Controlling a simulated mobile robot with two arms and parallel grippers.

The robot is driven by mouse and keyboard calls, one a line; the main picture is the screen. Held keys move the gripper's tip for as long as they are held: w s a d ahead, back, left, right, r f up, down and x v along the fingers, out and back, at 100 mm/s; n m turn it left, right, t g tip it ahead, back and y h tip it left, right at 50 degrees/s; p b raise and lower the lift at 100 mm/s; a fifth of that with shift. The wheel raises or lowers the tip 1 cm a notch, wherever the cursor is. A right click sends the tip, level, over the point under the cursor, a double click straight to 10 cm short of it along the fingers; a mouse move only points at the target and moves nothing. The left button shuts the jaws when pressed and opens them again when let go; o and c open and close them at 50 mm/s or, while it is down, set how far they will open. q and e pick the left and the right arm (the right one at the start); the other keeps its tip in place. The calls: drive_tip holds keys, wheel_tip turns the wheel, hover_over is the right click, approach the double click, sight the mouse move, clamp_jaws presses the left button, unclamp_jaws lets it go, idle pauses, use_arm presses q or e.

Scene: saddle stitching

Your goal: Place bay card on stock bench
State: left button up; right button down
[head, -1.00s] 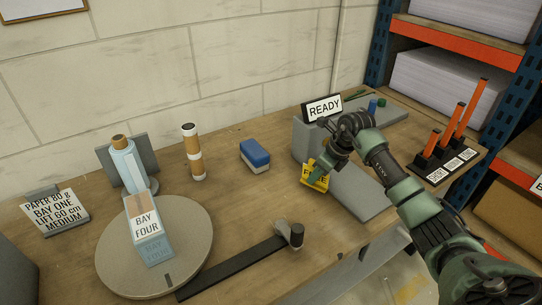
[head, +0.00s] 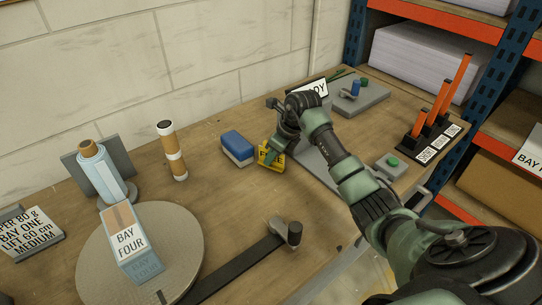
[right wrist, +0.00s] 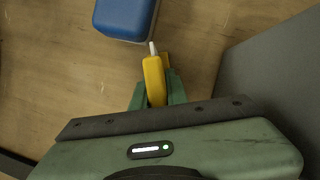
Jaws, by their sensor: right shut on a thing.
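My left gripper is not in view.
A blue and white block (head: 237,148) stands close left of the card. A grey raised block (right wrist: 275,80) is to the right.

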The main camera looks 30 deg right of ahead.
drive_tip(key=shift+s+r, duration=0.15)
drive_tip(key=shift+s, duration=0.05)
drive_tip(key=shift+w+f, duration=0.15)
drive_tip(key=shift+f, duration=0.05)
drive_tip(key=c, duration=1.5)
unclamp_jaws()
drive_tip(key=shift+w+a, duration=0.1)
drive_tip(key=shift+a, duration=0.05)
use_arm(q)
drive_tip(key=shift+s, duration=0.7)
use_arm(e)
drive_tip(key=shift+o, duration=0.5)
drive_tip(key=shift+r, duration=0.25)
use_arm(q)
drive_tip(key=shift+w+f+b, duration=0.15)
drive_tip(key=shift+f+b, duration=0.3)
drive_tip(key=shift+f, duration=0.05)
use_arm(e)
drive_tip(key=v, duration=1.2)
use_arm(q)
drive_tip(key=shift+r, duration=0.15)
